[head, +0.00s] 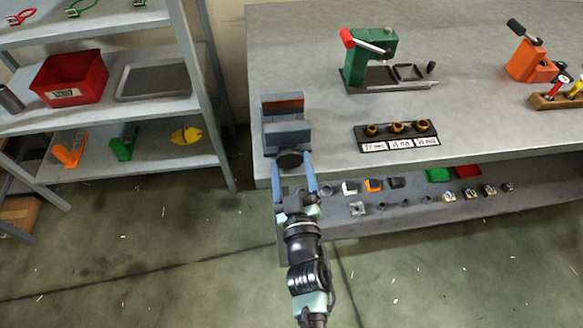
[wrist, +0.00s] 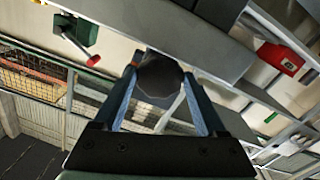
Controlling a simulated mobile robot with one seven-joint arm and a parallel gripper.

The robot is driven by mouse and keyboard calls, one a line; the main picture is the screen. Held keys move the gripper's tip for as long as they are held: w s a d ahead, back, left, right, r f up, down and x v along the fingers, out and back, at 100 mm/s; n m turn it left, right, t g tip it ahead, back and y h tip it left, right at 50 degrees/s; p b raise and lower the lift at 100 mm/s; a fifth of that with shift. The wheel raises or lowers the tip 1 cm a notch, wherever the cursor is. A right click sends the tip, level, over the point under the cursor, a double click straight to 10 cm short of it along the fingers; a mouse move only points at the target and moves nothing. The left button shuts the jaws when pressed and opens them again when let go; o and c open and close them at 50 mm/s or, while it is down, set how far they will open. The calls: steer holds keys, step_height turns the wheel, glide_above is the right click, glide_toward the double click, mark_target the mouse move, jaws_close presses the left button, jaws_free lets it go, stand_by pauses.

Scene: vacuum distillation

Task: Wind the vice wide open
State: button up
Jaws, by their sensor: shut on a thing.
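The blue-grey vice (head: 287,132) sits at the front left corner of the workbench in the head view. A gap shows between its front and back jaws, and an orange-brown strip (head: 284,104) lies along the back one. Its dark round hand knob (head: 289,160) faces the front edge; the knob also shows in the wrist view (wrist: 159,80). My gripper (head: 291,164) is shut on the knob, with one blue finger on each side; the fingers also show in the wrist view (wrist: 160,92). The vice's screw is hidden.
The workbench (head: 480,130) also holds a green press (head: 370,55), a black rack (head: 395,133) with brass-coloured pieces, and an orange tool (head: 527,60). Small parts lie on the shelf below. A grey shelf unit with a red bin (head: 69,78) stands left. The floor in front is clear.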

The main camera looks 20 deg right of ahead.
steer(key=shift+n+b, duration=0.3)
steer(key=shift+n, duration=1.2)
steer(key=o, duration=1.3)
steer(key=shift+a+f, duration=0.1)
steer(key=shift+f, duration=0.05)
